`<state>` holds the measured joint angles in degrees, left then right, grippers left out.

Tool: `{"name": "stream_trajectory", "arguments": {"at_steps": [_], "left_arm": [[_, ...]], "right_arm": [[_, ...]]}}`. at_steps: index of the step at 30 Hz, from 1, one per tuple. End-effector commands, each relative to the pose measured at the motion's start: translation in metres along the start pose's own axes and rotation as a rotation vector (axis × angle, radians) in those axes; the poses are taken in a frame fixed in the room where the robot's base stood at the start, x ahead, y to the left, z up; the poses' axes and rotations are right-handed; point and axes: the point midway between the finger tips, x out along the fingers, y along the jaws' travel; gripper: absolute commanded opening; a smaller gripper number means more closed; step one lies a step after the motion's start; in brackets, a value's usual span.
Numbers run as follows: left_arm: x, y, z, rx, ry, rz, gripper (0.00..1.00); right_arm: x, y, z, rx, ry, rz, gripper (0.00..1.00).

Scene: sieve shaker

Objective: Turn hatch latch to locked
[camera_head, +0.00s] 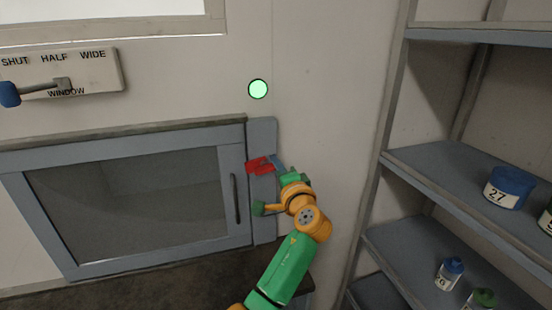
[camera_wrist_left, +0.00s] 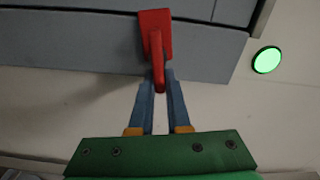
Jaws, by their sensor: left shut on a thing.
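The red hatch latch (camera_head: 260,165) sits at the upper right edge of the hatch (camera_head: 20,182), on the grey-blue strip beside the door. In the left wrist view the red latch (camera_wrist_left: 155,22) shows a flat plate with a narrow lever pointing toward my gripper. My left gripper (camera_head: 275,161) is at the latch; in the wrist view its blue fingers (camera_wrist_left: 160,84) are shut on the lever's end. The latch's exact turn angle is hard to tell. The hatch door looks shut against its frame. My right gripper is not in view.
A round green light (camera_head: 258,89) glows on the wall above the latch. A window lever plate (camera_head: 105,70) marked SHUT, HALF, WIDE is at upper left. A dark vertical door handle (camera_head: 235,198) is left of my arm. Shelves (camera_head: 420,165) with jars stand at right.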

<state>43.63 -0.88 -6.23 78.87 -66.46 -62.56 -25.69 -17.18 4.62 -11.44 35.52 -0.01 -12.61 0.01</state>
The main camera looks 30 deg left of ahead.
Motion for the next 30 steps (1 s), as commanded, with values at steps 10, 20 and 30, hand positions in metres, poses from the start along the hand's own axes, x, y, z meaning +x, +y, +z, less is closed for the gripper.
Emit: {"name": "stream_trajectory", "arguments": {"at_steps": [10, 20, 30], "left_arm": [[0.000, 0.002, 0.000, 0.167, 0.000, -0.003, 0.00], [0.000, 0.004, 0.000, 0.214, 0.000, -0.003, 0.00], [0.000, 0.004, 0.001, 0.215, 0.000, -0.003, 0.00]], "right_arm": [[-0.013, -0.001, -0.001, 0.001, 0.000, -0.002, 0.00], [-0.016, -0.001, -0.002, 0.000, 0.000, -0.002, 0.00], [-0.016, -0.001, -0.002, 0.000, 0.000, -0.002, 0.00]]}}
